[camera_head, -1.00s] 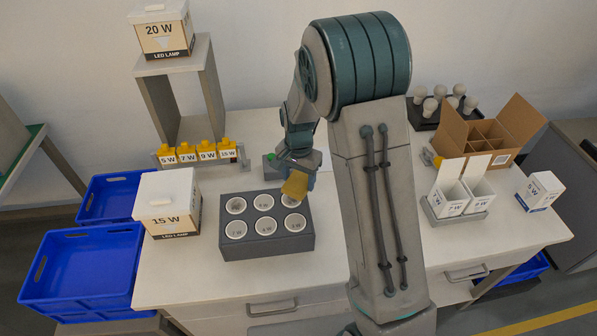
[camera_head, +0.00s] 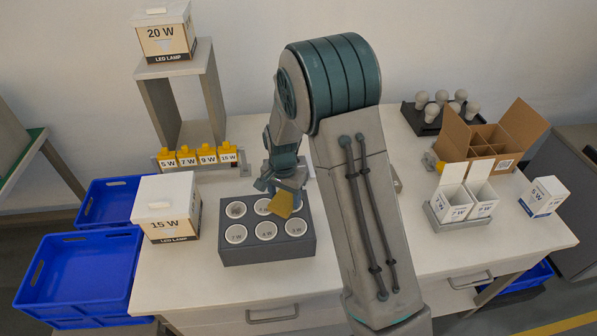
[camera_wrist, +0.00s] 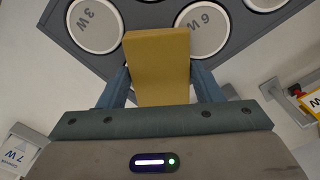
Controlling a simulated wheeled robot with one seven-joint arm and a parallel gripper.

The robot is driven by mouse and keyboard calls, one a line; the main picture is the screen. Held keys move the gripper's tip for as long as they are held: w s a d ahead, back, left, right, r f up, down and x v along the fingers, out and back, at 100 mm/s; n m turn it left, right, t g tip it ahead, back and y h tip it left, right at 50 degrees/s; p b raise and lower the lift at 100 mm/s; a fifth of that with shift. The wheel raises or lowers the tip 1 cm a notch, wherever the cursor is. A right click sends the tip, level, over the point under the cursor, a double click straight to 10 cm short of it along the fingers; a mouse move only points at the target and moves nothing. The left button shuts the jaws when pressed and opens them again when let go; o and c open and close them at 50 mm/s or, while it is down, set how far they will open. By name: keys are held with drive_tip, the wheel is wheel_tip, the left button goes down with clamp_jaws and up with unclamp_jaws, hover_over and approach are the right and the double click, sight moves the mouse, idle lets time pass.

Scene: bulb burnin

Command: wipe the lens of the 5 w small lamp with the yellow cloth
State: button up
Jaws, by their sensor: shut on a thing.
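My gripper (camera_head: 285,192) is shut on the yellow cloth (camera_head: 282,204), which hangs over the back right part of the dark lamp block (camera_head: 266,254). The cloth (camera_wrist: 158,60) also shows in the wrist view between my fingers. The block holds several round white lamp lenses in two rows. The wrist view shows a lens marked 3 W (camera_wrist: 95,25) and one marked 6 W (camera_wrist: 208,30), partly behind the cloth. The cloth hides the back right lens in the head view. The 5 W lens cannot be read clearly, and contact with a lens cannot be told.
Yellow-topped wattage holders (camera_head: 198,158) stand behind the block. A 15 W box (camera_head: 167,208) is close on its left. At right are open white cartons (camera_head: 465,203), a brown divided box (camera_head: 490,140) and a 5 W carton (camera_head: 543,196). Blue crates (camera_head: 78,270) are at far left.

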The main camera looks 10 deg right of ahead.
drive_tip(key=d, duration=0.4)
drive_tip(key=shift+w+d+r, duration=0.1)
drive_tip(key=shift+d, duration=0.05)
drive_tip(key=shift+r+p, duration=2)
drive_tip(key=shift+r, duration=1.95)
